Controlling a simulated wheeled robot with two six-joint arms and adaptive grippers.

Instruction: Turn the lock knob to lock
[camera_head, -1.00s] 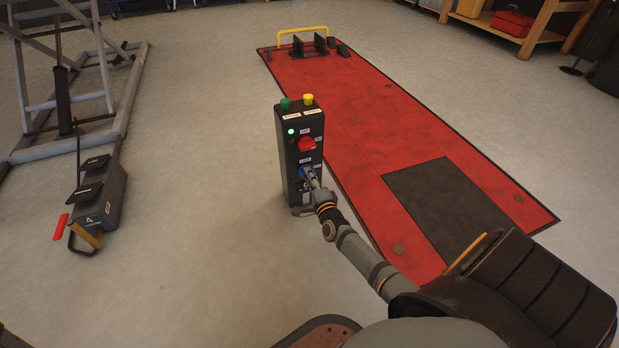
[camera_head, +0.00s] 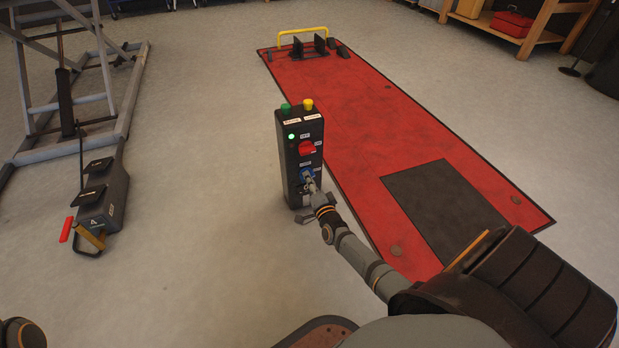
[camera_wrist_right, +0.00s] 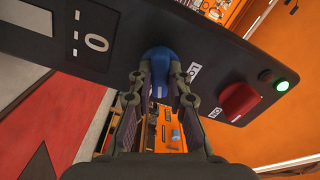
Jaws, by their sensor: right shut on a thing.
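The black control box (camera_head: 292,150) stands upright on the floor near the middle of the head view. Its blue lock knob (camera_wrist_right: 158,62) sits low on the front face, below a red knob (camera_head: 306,147). My right gripper (camera_head: 309,181) reaches the box from the lower right. In the right wrist view my right gripper (camera_wrist_right: 158,78) has its two fingers on either side of the blue knob, shut on it. The fingers partly hide the knob in the head view. The red knob also shows in the right wrist view (camera_wrist_right: 239,100). My left gripper is not clearly in view.
A green light (camera_head: 291,136) is lit on the box, with green and yellow buttons on top. The red lift platform (camera_head: 370,120) lies flat behind and to the right. A foot pump unit (camera_head: 104,195) and grey lift frame (camera_head: 127,110) stand at left. Floor between is clear.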

